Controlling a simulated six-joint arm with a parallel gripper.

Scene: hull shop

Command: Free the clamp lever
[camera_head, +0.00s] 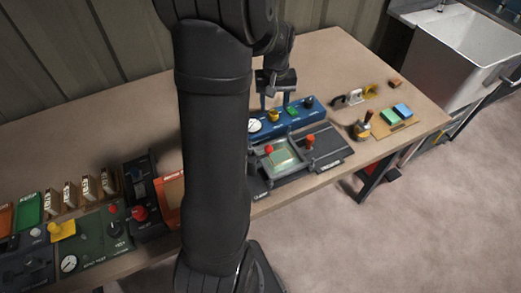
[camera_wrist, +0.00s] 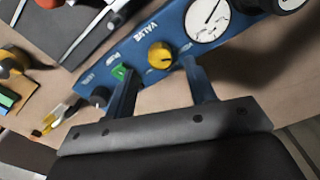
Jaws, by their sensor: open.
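The clamp fixture (camera_head: 318,165) is a dark grey plate on the bench, with grey rails around a pale green block (camera_head: 281,154). A red knob (camera_head: 268,149) stands at its left and an orange-red knob (camera_head: 309,141) at its right; I cannot tell which is the clamp lever's. In the wrist view only a red knob (camera_wrist: 48,3) and part of the plate show at the top left. My gripper (camera_head: 269,104) is open and empty, above the blue valve panel (camera_head: 292,121) behind the fixture. In the wrist view its fingers (camera_wrist: 160,72) straddle the view of the yellow valve knob (camera_wrist: 160,55); contact is unclear.
The blue panel carries a gauge (camera_wrist: 207,18) and a green button (camera_wrist: 119,72). Right of the fixture are a wooden-handled item (camera_head: 363,125) and a tray with green and blue blocks (camera_head: 397,114). Control boxes crowd the bench's left. My arm hides the middle.

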